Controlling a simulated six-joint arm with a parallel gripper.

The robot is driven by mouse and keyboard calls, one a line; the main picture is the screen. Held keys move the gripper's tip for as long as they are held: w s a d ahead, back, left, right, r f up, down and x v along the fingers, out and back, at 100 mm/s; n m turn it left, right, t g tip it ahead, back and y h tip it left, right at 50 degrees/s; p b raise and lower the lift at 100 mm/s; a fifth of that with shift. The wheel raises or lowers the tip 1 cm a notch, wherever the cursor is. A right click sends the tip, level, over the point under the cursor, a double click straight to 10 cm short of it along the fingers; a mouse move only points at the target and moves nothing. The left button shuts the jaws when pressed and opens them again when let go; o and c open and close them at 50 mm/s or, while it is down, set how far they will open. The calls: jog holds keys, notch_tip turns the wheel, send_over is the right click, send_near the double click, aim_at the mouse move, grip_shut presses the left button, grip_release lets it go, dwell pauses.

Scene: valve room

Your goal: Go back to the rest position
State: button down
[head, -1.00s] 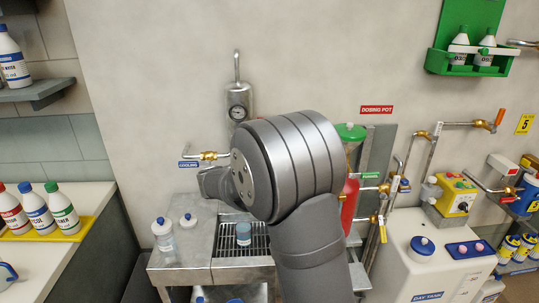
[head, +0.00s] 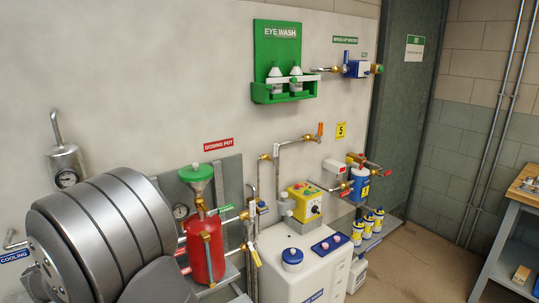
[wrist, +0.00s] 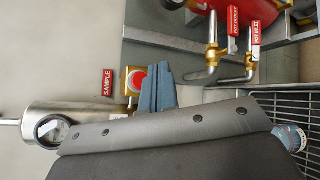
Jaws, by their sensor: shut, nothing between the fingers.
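My gripper (wrist: 158,90) shows in the wrist view, its blue-grey fingers shut and empty beyond the dark housing. It is in front of the wall pipework, close in the picture to the red-and-yellow sample fitting (wrist: 136,79); I cannot tell the gap. In the head view my silver arm joint fills the lower left, and the gripper is out of that view.
A red dosing pot (head: 206,250) with a green funnel (head: 196,174) stands just right of my arm in the head view. A white day tank (head: 305,268) is farther right. In the wrist view a steel cylinder (wrist: 75,115) and a wire rack (wrist: 285,105) are close by.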

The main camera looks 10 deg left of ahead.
jog(key=shift+s+d, duration=0.9)
jog(key=shift+d, duration=0.05)
